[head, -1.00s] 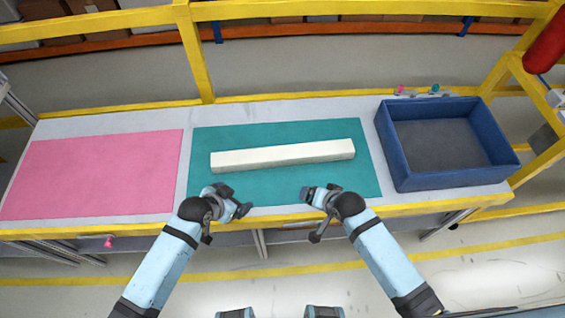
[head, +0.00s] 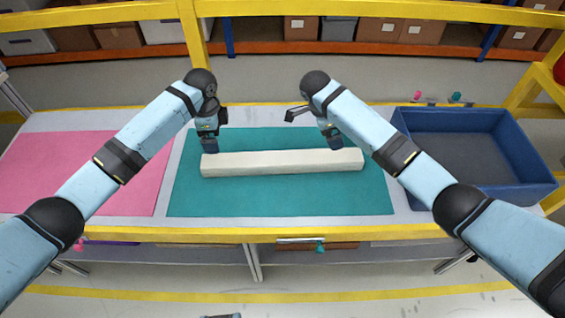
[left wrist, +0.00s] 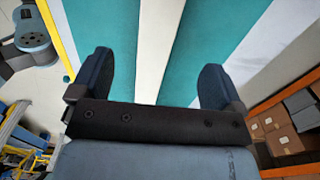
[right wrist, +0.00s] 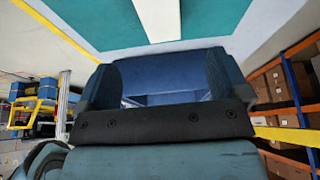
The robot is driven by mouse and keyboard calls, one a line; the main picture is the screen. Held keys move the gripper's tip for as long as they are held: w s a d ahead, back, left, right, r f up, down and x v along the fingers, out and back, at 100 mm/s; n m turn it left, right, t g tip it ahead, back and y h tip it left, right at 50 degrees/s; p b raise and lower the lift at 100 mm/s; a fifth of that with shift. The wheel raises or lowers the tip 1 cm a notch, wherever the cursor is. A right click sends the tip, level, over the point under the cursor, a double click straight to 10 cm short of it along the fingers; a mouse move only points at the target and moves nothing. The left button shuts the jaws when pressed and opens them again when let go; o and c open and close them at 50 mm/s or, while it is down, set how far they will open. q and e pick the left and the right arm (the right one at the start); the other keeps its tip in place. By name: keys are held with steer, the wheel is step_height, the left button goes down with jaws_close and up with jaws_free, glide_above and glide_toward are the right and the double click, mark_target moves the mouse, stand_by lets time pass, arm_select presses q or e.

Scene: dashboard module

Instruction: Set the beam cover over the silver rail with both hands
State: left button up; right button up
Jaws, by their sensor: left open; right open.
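A long cream bar (head: 280,162), which looks like the beam cover, lies lengthwise on the teal mat (head: 270,200). My left gripper (head: 209,145) is open above its left end; in the left wrist view the bar (left wrist: 155,35) runs between the spread fingers (left wrist: 153,80). My right gripper (head: 333,142) is open near the bar's right end, at its far side. In the right wrist view the bar's end (right wrist: 158,18) shows beyond the open, empty fingers (right wrist: 163,82). I cannot tell whether either gripper touches the bar. I see no silver rail.
A pink mat (head: 90,165) covers the left of the table. A blue bin (head: 475,112) stands on the right, partly behind my right arm. A yellow rail (head: 270,235) runs along the front edge.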

mark_target(221, 160)
arm_select(q)
step_height(221, 160, down, 14)
steer(key=shift+r, duration=0.1)
arm_select(e)
steer(key=x, duration=1.4)
steer(key=shift+a, duration=0.1)
arm_select(q)
steer(key=c, duration=1.2)
arm_select(e)
steer(key=shift+r, duration=0.1)
steer(key=c, duration=1.2)
